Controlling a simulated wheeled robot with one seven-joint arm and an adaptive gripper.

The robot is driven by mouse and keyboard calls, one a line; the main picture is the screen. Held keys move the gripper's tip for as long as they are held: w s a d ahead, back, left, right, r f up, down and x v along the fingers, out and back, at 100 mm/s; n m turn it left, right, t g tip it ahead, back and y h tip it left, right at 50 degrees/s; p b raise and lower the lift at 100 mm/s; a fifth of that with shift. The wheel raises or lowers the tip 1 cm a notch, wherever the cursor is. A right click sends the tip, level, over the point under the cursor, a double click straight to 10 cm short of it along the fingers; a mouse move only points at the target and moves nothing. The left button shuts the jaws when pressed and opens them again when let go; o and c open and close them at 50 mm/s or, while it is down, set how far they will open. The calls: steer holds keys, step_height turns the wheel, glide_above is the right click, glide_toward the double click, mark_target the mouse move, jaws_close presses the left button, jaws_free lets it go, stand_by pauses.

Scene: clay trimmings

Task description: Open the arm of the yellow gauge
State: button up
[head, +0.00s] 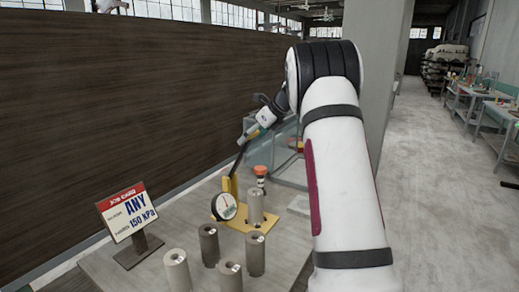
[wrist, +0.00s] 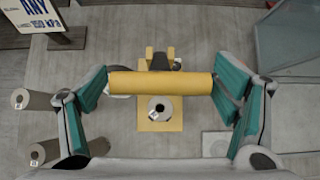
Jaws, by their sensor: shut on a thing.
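The yellow gauge (head: 229,186) stands on the bench with a round white dial (head: 224,207) on its side. Its dark arm (head: 240,160) slants up and to the right towards my gripper (head: 262,122). In the wrist view, the arm's yellow handle bar (wrist: 160,84) lies crosswise between the teal finger pads of my gripper (wrist: 162,86), which is shut on its two ends. A grey hollow cylinder (head: 255,207) stands upright on the gauge's yellow base (head: 232,221); its top (wrist: 160,107) shows just below the bar in the wrist view. The bar hides part of the gauge there.
Several loose grey cylinders, one of them here (head: 209,243), stand on the bench in front of the gauge. A job card (head: 127,212) reading "ANY 150 kPa" stands at left. A red-topped item (head: 261,172) and a glassy bin (head: 290,158) are behind. A dark wall rises behind the bench.

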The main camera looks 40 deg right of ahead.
steer(key=shift+w+a+r+b, duration=0.2)
steer(key=shift+w+r, duration=0.1)
steer(key=shift+w, duration=0.25)
steer(key=shift+w+a+r+b, duration=0.15)
steer(key=shift+w+r, duration=0.1)
steer(key=shift+w, duration=0.3)
steer(key=shift+w+a+r+b, duration=0.2)
steer(key=shift+w+r, duration=0.1)
steer(key=shift+w, duration=0.25)
steer(key=o, duration=1.6)
steer(key=shift+o, duration=0.2)
steer(key=shift+s, duration=0.1)
steer(key=v, duration=1.2)
